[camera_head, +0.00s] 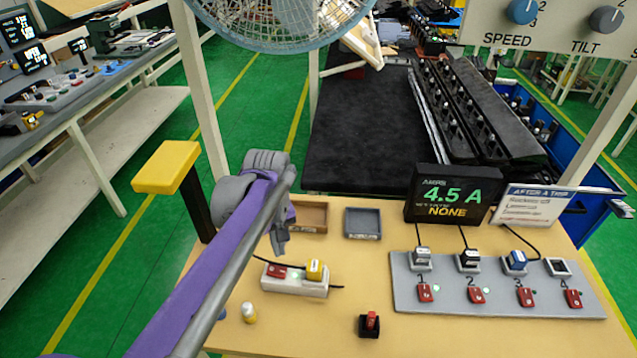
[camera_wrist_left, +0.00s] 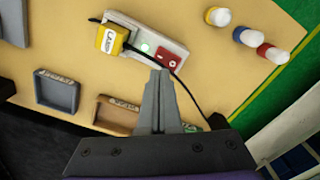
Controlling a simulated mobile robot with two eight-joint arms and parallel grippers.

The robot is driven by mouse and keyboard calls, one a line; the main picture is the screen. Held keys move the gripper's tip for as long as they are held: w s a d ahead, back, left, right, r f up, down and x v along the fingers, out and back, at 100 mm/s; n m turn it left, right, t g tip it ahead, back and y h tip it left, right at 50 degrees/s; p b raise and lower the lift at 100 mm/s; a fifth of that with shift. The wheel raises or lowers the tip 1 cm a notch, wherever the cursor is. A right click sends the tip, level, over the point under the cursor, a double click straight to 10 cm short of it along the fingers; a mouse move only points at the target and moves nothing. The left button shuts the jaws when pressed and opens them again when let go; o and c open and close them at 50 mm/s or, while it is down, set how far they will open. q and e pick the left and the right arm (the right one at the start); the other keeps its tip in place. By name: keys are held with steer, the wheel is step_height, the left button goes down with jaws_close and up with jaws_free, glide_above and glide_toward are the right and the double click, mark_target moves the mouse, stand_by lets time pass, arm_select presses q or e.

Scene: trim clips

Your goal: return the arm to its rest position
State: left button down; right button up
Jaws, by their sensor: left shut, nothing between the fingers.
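My left arm (camera_head: 225,265), purple and grey, reaches in from the lower left over the table's left side. My left gripper (camera_head: 279,248) points down above the table, close to the white power strip (camera_head: 288,285). In the left wrist view the gripper (camera_wrist_left: 160,78) has its fingers together with nothing between them. The strip (camera_wrist_left: 150,42) there carries a yellow plug (camera_wrist_left: 112,39) and a red switch. I cannot tell the exact gap between fingertips and strip. My right gripper is not in view.
Brown (camera_head: 309,216) and grey (camera_head: 362,223) trays lie at the table's back. A grey panel (camera_head: 500,298) with plugs and red switches is at right, below a display (camera_head: 452,196) reading 4.5 A. A yellow-topped post (camera_head: 168,167) stands left of the arm. A red switch (camera_head: 370,323) sits in front.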

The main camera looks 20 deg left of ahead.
arm_select(q)
steer(key=s+d+f+m+t, duration=0.2)
steer(key=s+m, duration=0.1)
steer(key=s, duration=0.1)
steer(key=s+d+f+m+t, duration=0.2)
steer(key=s, duration=0.3)
steer(key=s+d+f+m+t, duration=0.1)
steer(key=s+d+f+m, duration=0.1)
steer(key=s+m, duration=0.1)
steer(key=shift+s+d+f+m+t, duration=0.15)
steer(key=shift+s+d+f+t, duration=0.05)
steer(key=shift+s, duration=0.25)
steer(key=shift+s+d+f+m+t, duration=0.15)
steer(key=shift+s+d+t, duration=0.05)
steer(key=shift+s, duration=0.25)
